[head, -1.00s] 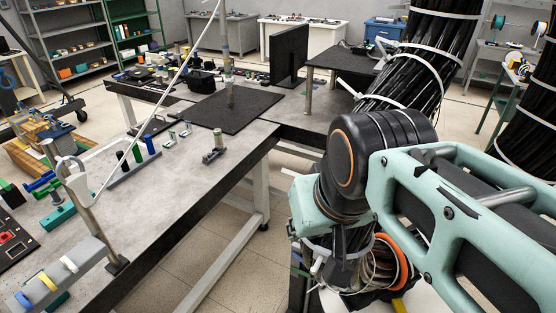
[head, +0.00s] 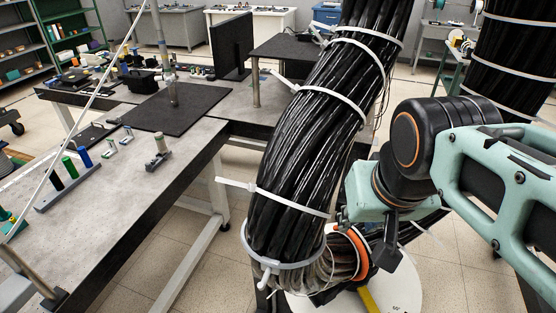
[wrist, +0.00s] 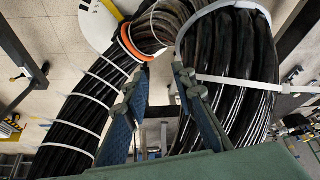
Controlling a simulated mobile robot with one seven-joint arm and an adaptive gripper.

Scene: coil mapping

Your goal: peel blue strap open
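A thick black cable coil (head: 310,140) carries several pale straps. No strongly blue strap shows. The strap lowest on the coil (head: 285,252) looks pale bluish-white, and it seems to show in the wrist view (wrist: 225,7) looped around the right bundle. It looks closed around the cables. A white strap (head: 290,202) with a long free tail sits above it. My gripper (wrist: 161,75) is open and empty, with one blue-padded finger on each side of the gap between the two bundles. In the head view my gripper (head: 388,252) is right of the coil's lower end, beside an orange band (head: 362,255).
A grey workbench (head: 130,210) with small coloured parts and a black mat (head: 175,110) stands at the left. Another cable bundle (head: 515,60) hangs at the upper right. A white round base (head: 400,295) lies below the coil. Tiled floor is open between bench and coil.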

